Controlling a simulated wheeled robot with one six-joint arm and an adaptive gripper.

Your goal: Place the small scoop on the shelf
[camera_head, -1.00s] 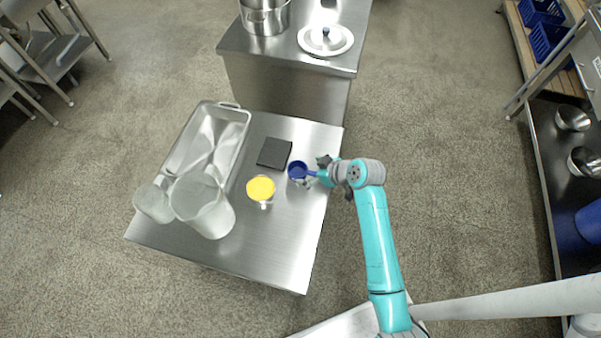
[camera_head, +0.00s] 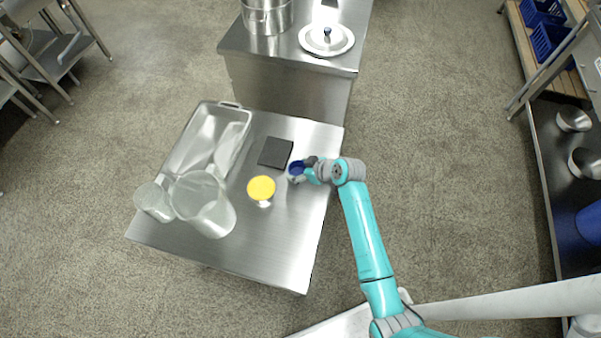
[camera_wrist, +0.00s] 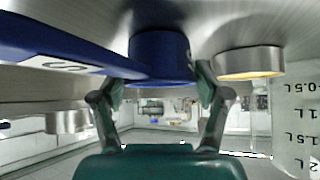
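The small scoop (camera_head: 297,167) is blue and rests on the steel table (camera_head: 262,235), right of a yellow-topped cup. In the wrist view the scoop's round cup (camera_wrist: 160,58) lies between my two fingers, and its handle (camera_wrist: 55,55) runs to the left with a white label. My gripper (camera_head: 304,170) is at the scoop, low over the table. In the wrist view my gripper (camera_wrist: 160,88) has its fingers spread on either side of the cup; firm contact is not clear. Which shelf is meant cannot be told; a rack (camera_head: 545,150) stands at the right.
The yellow-topped cup (camera_head: 261,188) stands close left of the scoop. A dark square pad (camera_head: 275,153), clear jugs (camera_head: 203,203) and a metal tray (camera_head: 208,140) share the table. Another steel table (camera_head: 290,85) with a pot and lid stands behind. Floor on the right is open.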

